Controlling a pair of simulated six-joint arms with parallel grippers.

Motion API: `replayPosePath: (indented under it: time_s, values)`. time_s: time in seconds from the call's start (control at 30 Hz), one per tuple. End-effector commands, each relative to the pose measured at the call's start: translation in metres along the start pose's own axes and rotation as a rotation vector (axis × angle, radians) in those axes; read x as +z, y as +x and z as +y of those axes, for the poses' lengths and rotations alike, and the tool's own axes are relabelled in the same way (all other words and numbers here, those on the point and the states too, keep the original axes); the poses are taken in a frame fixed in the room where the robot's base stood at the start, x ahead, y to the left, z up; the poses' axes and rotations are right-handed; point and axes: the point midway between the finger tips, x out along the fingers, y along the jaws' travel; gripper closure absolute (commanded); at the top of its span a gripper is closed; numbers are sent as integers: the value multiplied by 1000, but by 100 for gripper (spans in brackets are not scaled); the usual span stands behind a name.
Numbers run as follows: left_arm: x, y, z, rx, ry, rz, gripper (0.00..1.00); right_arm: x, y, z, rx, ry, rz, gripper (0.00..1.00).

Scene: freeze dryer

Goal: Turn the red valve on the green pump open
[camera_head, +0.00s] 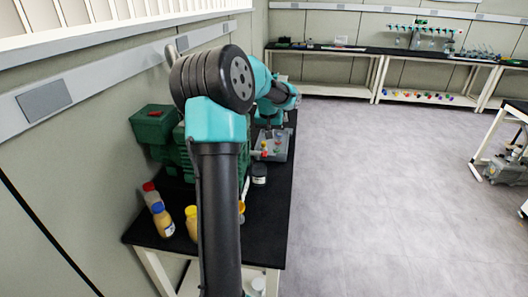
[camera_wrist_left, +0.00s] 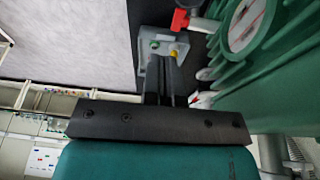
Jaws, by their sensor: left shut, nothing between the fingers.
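The green pump (camera_wrist_left: 285,75) fills the right side of the left wrist view, with ribs and a round gauge (camera_wrist_left: 247,25). The red valve (camera_wrist_left: 180,20) shows at the top of that view, beside the pump. My left gripper (camera_wrist_left: 163,62) is shut and empty, with its fingers apart from the red valve in the picture. In the head view, the green pump (camera_head: 172,157) stands on the black bench, partly hidden behind my arm. My left wrist reaches past it toward the bench's far end, and its fingertips are hard to make out. My right gripper is not in view.
A grey tray (camera_head: 283,152) with small coloured items lies on the black bench (camera_head: 266,222). A dark-lidded jar (camera_head: 259,173) stands near it.

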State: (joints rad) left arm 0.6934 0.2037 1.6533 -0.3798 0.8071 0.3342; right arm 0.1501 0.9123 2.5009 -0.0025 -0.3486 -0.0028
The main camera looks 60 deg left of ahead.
Motion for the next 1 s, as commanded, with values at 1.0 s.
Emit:
replayPosePath:
  time_s: [1.0]
  values:
    - [-8,32,-29,-38,-44,12,100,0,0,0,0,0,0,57]
